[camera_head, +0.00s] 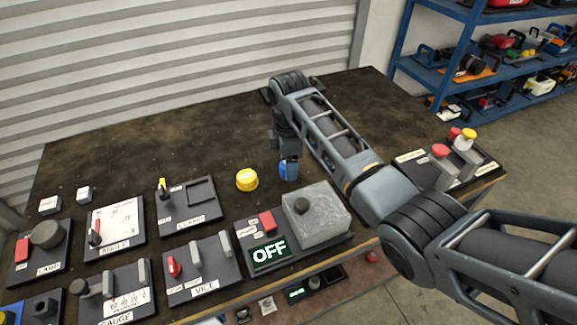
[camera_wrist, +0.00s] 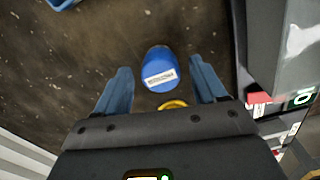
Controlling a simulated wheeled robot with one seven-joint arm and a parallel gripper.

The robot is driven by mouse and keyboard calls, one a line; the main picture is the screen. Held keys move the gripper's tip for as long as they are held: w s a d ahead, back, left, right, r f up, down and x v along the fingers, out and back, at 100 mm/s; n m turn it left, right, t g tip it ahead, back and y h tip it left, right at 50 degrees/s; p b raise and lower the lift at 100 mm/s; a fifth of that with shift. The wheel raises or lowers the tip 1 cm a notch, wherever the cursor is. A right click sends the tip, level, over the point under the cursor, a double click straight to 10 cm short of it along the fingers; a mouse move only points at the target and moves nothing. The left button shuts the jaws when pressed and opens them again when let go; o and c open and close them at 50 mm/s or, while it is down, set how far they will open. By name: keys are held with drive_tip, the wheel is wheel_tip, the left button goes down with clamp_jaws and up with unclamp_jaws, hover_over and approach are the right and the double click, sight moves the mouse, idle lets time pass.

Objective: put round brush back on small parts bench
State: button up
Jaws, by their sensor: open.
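My gripper (camera_wrist: 160,65) points down over the dark bench (camera_head: 150,135) with its two blue fingers spread apart. A blue round piece with a white label (camera_wrist: 158,76) lies between and beyond the fingertips in the wrist view. The label is too small to read, and I cannot tell whether this piece is the round brush. In the head view my gripper (camera_head: 289,165) mostly hides that spot. A yellow round piece (camera_head: 247,179) stands just left of it, and its edge shows in the wrist view (camera_wrist: 172,104). No brush bristles are visible.
A panel with an OFF display (camera_head: 268,252) and a clear-covered box (camera_head: 318,220) stands close in front of my gripper. Several switch panels fill the front left. Another blue thing (camera_wrist: 62,3) lies at the wrist view's top edge. The bench's back left is bare.

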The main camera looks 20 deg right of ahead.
wheel_tip(320, 180, up, 10)
drive_tip(key=shift+b, duration=0.4)
drive_tip(key=shift+f, duration=0.15)
